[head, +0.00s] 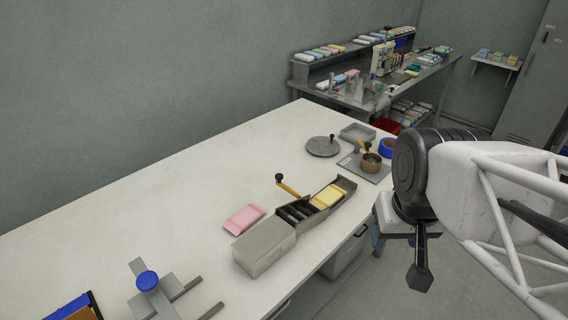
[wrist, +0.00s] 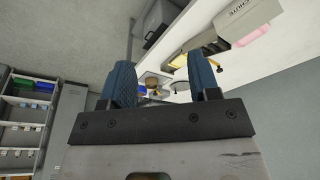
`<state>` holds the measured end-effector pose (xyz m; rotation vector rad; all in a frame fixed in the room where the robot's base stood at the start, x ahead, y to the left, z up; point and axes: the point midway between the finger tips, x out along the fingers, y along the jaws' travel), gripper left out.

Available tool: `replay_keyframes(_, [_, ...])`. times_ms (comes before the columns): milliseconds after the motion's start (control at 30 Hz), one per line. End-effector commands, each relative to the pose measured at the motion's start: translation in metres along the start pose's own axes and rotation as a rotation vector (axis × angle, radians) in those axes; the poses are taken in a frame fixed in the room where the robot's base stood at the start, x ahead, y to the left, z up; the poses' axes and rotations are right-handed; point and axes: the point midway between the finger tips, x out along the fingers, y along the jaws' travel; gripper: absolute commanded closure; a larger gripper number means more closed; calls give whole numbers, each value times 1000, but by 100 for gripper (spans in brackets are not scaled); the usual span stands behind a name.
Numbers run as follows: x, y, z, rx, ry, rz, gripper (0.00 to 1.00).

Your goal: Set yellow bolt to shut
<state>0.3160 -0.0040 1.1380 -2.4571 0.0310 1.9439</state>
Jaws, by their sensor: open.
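The yellow bolt (head: 289,188) is a short yellow bar with a black knob, at the back side of the grey wrapper machine (head: 262,248) in the head view. I cannot tell from its pose whether it is shut. In the wrist view the machine (wrist: 245,20) is at the upper right, with a small yellow part near it that I cannot identify surely. My gripper (wrist: 161,72) is open and empty, with two blue fingers apart. In the head view it hangs beyond the table's right edge, well right of the bolt and not touching it; its fingers are partly hidden.
A round grey plate (head: 322,147), a grey tray (head: 357,132) and a brown cup (head: 371,163) stand farther back.

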Motion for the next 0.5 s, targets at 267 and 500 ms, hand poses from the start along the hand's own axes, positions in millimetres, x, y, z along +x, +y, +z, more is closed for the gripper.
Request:
replay_keyframes(267, [0,0,-2,-2,-1,0,44])
replay_keyframes(500, [1,-5,-24,-24,-13,-3,44])
